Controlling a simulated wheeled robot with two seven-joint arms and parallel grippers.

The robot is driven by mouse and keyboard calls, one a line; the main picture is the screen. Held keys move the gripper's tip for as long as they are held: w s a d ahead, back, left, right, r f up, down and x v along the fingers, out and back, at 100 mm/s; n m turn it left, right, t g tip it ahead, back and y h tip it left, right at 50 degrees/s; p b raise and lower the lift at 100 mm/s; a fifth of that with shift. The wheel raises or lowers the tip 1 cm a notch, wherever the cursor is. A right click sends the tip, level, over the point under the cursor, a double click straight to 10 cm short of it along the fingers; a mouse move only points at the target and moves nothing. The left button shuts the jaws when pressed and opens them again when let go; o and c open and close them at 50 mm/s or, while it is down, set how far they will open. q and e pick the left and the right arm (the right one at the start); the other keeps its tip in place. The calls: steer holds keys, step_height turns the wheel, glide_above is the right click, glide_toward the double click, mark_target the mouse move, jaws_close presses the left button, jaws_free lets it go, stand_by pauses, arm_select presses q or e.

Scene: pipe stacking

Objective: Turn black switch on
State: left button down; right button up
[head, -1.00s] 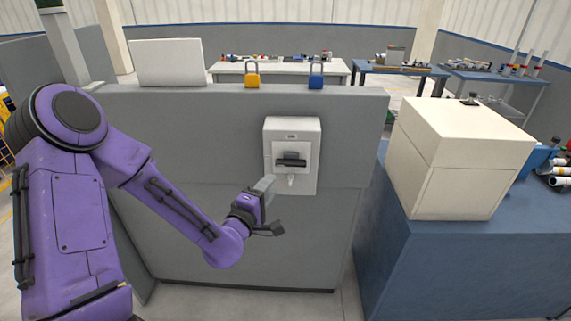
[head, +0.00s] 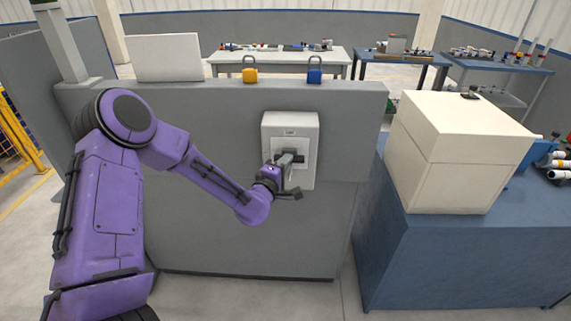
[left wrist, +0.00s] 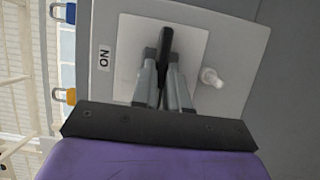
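The black switch handle (left wrist: 166,45) is a bar on the pale front plate of a light grey switch box (head: 306,127) with an "ON" label, mounted on the grey partition. In the head view my arm mostly covers it. My left gripper (head: 287,158) is at the handle. In the left wrist view its grey fingers (left wrist: 161,68) lie on both sides of the handle, very close to it. I cannot tell whether they press on it. A small white knob (left wrist: 211,77) sits beside the plate. My right gripper is not in view.
Yellow (head: 249,75) and blue (head: 314,75) padlocks stand on the partition's top edge, near a white panel (head: 166,58). A cream box (head: 452,170) on a blue bench (head: 440,245) stands right of the switch. Floor shows in front of the partition.

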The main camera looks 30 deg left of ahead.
arm_select(q)
steer(key=shift+r, duration=0.1)
steer(key=m+g+p, duration=0.1)
steer(key=m+p, duration=0.1)
steer(key=m, duration=0.1)
steer(key=m+g+y+p, duration=0.1)
steer(key=m+g+p, duration=0.1)
steer(key=m+p, duration=0.1)
steer(key=m+g+y+p, duration=0.1)
steer(key=m+g+p, duration=0.1)
steer(key=m, duration=0.2)
steer(key=shift+w+d+r, duration=0.15)
steer(key=shift+d+r, duration=0.15)
steer(key=shift+r, duration=0.1)
steer(key=shift+d+m+g+y+p, duration=0.1)
steer(key=shift+m+g+y+p, duration=0.45)
steer(key=shift+m+y, duration=0.85)
steer(key=shift+m, duration=0.4)
steer(key=c, duration=1.1)
jaws_free()
steer(key=shift+w+f, duration=0.1)
